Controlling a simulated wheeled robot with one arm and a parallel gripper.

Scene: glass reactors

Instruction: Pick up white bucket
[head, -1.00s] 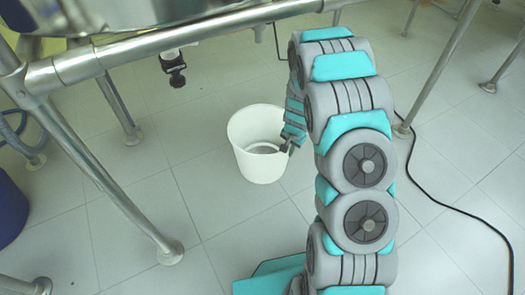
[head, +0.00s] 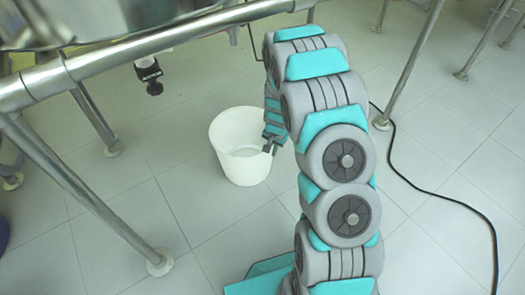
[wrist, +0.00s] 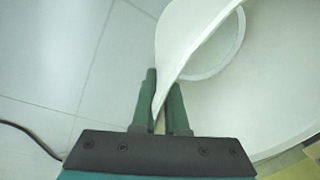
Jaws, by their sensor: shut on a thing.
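The white bucket (head: 240,146) shows in the head view, left of my arm, upright and open at the top. Its inside looks empty. My gripper (head: 270,148) is at the bucket's right side, partly hidden behind my arm links. In the wrist view, the bucket's wall (wrist: 185,42) runs between the two dark green fingers of my gripper (wrist: 164,100), which are shut on the rim. Whether the bucket's base touches the floor is hard to tell.
A steel frame (head: 160,44) with legs stands over the left and back. A dark valve (head: 149,75) hangs from above, behind and left of the bucket. A black cable (head: 440,195) lies on the tiled floor at right. Floor in front of the bucket is clear.

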